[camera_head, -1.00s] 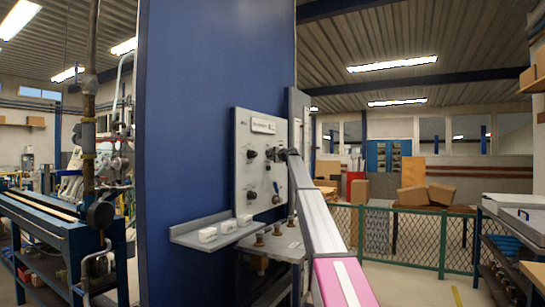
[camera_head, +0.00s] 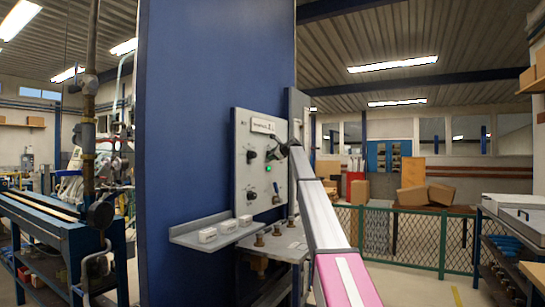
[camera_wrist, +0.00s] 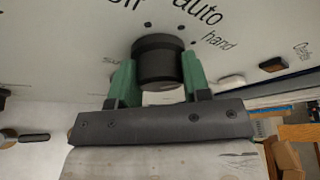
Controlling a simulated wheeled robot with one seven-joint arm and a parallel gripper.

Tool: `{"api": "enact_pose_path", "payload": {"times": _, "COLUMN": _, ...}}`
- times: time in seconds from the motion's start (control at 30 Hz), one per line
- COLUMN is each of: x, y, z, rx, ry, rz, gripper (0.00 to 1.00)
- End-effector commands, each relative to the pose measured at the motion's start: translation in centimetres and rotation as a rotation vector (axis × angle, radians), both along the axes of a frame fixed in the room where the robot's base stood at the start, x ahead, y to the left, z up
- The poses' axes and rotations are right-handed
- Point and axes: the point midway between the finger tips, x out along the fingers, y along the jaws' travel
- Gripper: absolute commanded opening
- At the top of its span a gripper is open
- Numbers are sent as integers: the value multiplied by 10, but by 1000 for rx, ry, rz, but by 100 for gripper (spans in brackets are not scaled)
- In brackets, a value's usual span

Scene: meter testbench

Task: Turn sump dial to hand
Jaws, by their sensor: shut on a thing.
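The sump dial is a round black knob (camera_wrist: 158,58) on a pale panel in the wrist view. "auto" and "hand" are printed to its upper right, with part of "off" to its upper left. My gripper (camera_wrist: 157,74) has its two green fingers closed on opposite sides of the knob. I cannot tell which label the dial points to. In the head view my gripper (camera_head: 284,149) reaches the upper right of the grey control panel (camera_head: 241,175) and hides the dial. A green lamp (camera_head: 269,168) glows on the panel below it.
Other black knobs (camera_head: 251,155) sit at the panel's left. A shelf (camera_head: 215,232) with several small white blocks juts out below, beside a bench with brass fittings (camera_head: 277,230). A blue column (camera_head: 200,110) stands behind. A green mesh fence (camera_head: 400,230) is to the right.

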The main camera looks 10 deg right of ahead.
Motion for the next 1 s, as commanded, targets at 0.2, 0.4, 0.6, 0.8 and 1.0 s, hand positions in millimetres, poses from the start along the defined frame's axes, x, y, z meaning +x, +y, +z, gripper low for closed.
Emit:
{"api": "enact_pose_path", "payload": {"times": 0.2, "x": 0, "y": -1, "z": -1, "rx": 64, "ry": 89, "rz": -1, "gripper": 20}}
{"api": "enact_pose_path", "payload": {"times": 0.4, "x": 0, "y": -1, "z": -1, "rx": 94, "ry": 132, "rz": 0, "gripper": 20}}
{"api": "enact_pose_path", "payload": {"times": 0.6, "x": 0, "y": -1, "z": -1, "rx": 104, "ry": 145, "rz": 0, "gripper": 20}}
{"api": "enact_pose_path", "payload": {"times": 0.8, "x": 0, "y": -1, "z": -1, "rx": 106, "ry": 145, "rz": 0, "gripper": 20}}
{"api": "enact_pose_path", "payload": {"times": 1.0, "x": 0, "y": -1, "z": -1, "rx": 105, "ry": 145, "rz": 0, "gripper": 69}}
